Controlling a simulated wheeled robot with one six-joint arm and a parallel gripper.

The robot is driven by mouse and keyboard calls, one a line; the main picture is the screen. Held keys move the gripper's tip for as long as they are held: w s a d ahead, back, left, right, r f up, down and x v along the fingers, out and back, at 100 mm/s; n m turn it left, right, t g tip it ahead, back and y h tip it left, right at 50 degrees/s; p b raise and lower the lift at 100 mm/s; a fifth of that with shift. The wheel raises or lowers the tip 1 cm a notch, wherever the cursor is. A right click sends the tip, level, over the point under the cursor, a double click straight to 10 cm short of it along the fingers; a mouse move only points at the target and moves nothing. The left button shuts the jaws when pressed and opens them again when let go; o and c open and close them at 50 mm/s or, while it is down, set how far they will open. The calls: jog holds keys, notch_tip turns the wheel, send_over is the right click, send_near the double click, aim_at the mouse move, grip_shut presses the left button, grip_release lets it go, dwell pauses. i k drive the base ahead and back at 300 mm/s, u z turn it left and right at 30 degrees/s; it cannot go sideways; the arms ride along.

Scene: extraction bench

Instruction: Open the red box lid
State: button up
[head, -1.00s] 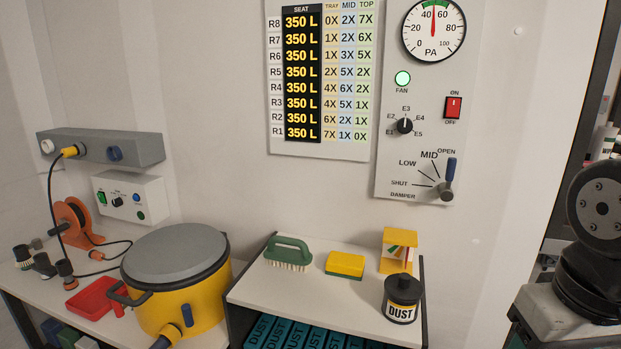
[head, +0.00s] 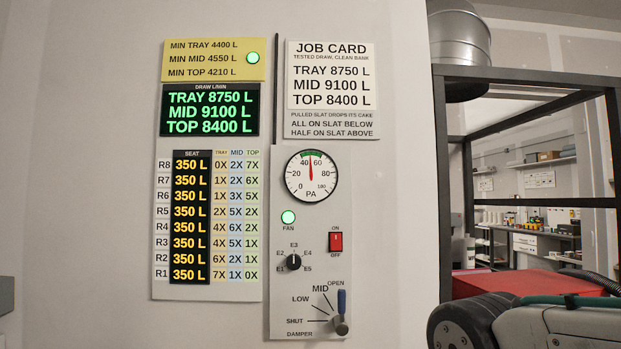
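A flat red surface, which looks like the top of the red box (head: 500,283), shows at the lower right in the head view. It lies behind my arm and just inside the dark frame. My arm covers its front and lower part, so I cannot see a lid edge or handle, or tell whether the lid is shut. My gripper is not in view; only links of my arm show at the bottom right corner.
A dark metal frame (head: 455,200) stands around the red surface, with a silver duct (head: 462,55) above. A control panel (head: 310,245) with a gauge, red switch and damper lever is on the wall. A job card (head: 332,90) hangs above it.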

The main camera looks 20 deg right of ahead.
aim_at(522, 283)
jog(key=z, duration=1.7)
